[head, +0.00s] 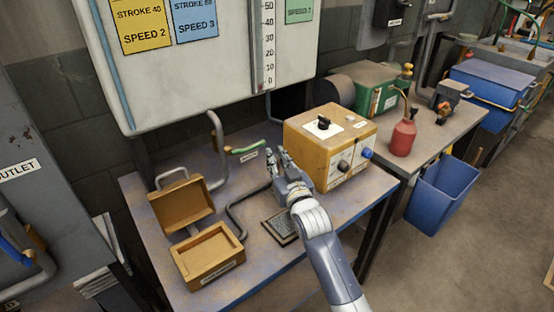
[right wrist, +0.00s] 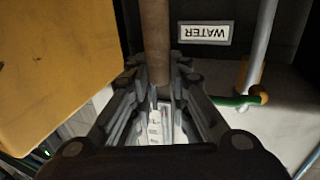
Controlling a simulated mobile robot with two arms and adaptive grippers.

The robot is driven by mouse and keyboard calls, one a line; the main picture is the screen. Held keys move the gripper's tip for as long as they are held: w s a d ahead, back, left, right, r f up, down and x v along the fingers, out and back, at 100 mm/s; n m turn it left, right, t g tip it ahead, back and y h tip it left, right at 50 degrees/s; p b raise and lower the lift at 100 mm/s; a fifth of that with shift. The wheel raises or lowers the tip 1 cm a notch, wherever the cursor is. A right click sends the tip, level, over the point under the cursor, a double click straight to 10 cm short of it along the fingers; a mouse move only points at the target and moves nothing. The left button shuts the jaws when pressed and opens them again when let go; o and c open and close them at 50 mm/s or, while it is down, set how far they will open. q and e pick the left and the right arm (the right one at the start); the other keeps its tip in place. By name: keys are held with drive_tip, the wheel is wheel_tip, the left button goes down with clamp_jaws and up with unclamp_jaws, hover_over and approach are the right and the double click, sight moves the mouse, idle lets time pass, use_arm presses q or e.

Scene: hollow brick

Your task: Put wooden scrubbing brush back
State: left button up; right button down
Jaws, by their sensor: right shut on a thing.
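My right gripper (head: 279,160) is above the bench, just left of the yellow control box. In the right wrist view a brown, round wooden handle (right wrist: 156,45) runs down between the fingers (right wrist: 158,95). I take it to be the wooden scrubbing brush, and the gripper is shut on it. Its head and bristles cannot be made out, and in the head view the brush is hidden or too small to tell. An open wooden box (head: 208,259) with its lid up and a label on its front stands at the bench's left. My left gripper is not in view.
The yellow control box (head: 312,148) stands close right of my gripper. A dark rectangular mat (head: 276,229) lies on the bench (head: 252,268). A green-handled tap (head: 246,149) and pipe are behind. A red oil can (head: 403,137) and blue bin (head: 441,194) are at right.

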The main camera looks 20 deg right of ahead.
drive_tip(key=c, duration=1.5)
unclamp_jaws()
drive_tip(key=shift+f, duration=0.1)
drive_tip(key=shift+r, duration=0.25)
drive_tip(key=shift+s+f, duration=0.15)
drive_tip(key=shift+s, duration=0.15)
drive_tip(key=s, duration=1.1)
drive_tip(key=shift+s+d, duration=0.2)
drive_tip(key=shift+s, duration=0.05)
